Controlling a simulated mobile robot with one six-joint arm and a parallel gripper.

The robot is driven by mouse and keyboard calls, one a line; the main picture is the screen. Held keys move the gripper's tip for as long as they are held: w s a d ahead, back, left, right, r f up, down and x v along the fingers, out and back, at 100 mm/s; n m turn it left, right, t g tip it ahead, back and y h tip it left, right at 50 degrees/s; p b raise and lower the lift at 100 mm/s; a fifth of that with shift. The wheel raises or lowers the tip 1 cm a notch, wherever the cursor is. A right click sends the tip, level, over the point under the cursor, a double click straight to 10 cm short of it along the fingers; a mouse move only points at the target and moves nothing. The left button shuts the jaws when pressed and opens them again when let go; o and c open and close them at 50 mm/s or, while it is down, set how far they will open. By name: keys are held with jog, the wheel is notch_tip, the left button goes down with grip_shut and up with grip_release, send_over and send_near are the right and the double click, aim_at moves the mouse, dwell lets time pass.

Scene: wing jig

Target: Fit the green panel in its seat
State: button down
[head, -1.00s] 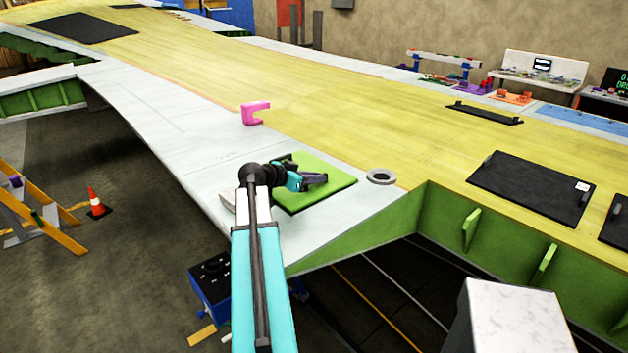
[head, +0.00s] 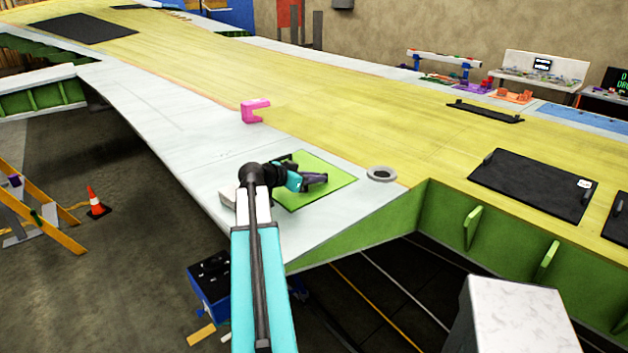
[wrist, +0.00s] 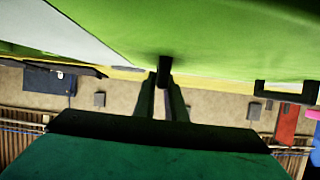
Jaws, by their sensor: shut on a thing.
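The green panel (head: 312,197) lies on the white wing skin near the wing's cut end. It looks level with the skin, with no raised edge showing in the head view. My gripper (head: 318,179) is over its middle, shut on the panel's dark handle. In the wrist view the panel (wrist: 220,40) fills the top, and my gripper's fingers (wrist: 164,85) meet a dark piece on it. A second dark bracket shows at right there. The seat itself is hidden under the panel.
A pink clamp (head: 254,111) stands on the wing behind the panel. A grey ring (head: 381,174) lies just right of the panel. Black panels (head: 530,187) lie on the yellow skin at right. An orange cone (head: 96,203) stands on the floor at left.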

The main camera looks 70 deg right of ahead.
jog(key=shift+f, duration=0.2)
dwell(0.5)
jog(key=c, duration=1.7)
grip_release()
jog(key=shift+a+b, duration=0.15)
jog(key=shift+b, duration=0.2)
jog(key=b+v, duration=0.3)
jog(key=v, duration=1)
jog(key=shift+w+a+b, duration=0.1)
jog(key=shift+a+b, duration=0.1)
jog(key=shift+b, duration=0.15)
jog(key=shift+w+r, duration=0.1)
jog(key=shift+w, duration=0.1)
